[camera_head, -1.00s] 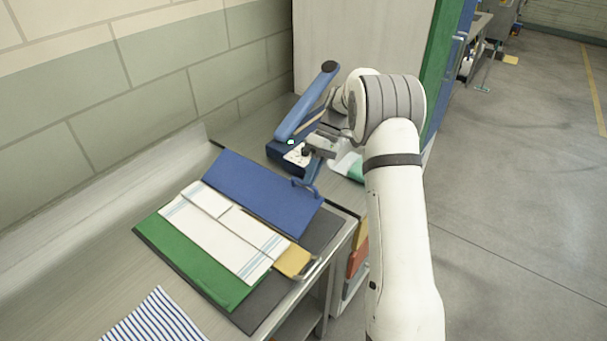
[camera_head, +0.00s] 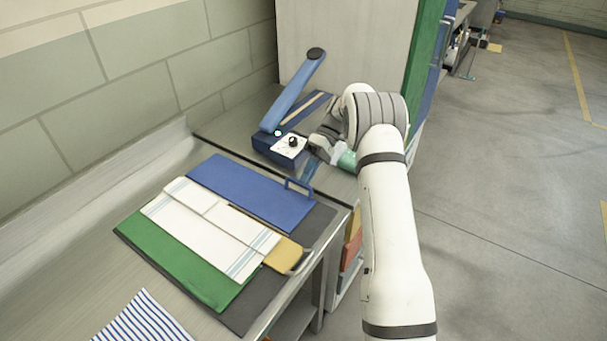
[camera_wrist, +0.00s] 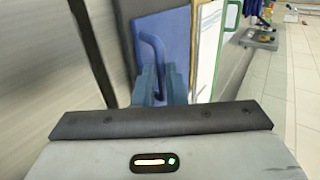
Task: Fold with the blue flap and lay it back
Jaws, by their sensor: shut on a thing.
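The folding board lies on the metal bench. Its blue flap (camera_head: 250,190) lies about flat along the far right side, with a blue loop handle (camera_head: 291,184) at its outer edge. A white cloth with pale blue stripes (camera_head: 215,228), folded into a strip, lies in the middle beside the blue flap, partly over the green flap (camera_head: 175,262). A yellow flap (camera_head: 284,254) is at the near right end. My gripper (camera_head: 309,170) is at the handle. In the wrist view my gripper (camera_wrist: 160,88) is shut on the handle (camera_wrist: 151,45); the fingers hide its lower part.
A blue sealer with a raised arm (camera_head: 292,92) and a dial (camera_head: 291,142) stands close behind my gripper. A white and green item (camera_head: 347,160) is partly hidden by my wrist. A blue-striped cloth (camera_head: 140,318) lies at the front. The wall borders the bench at left.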

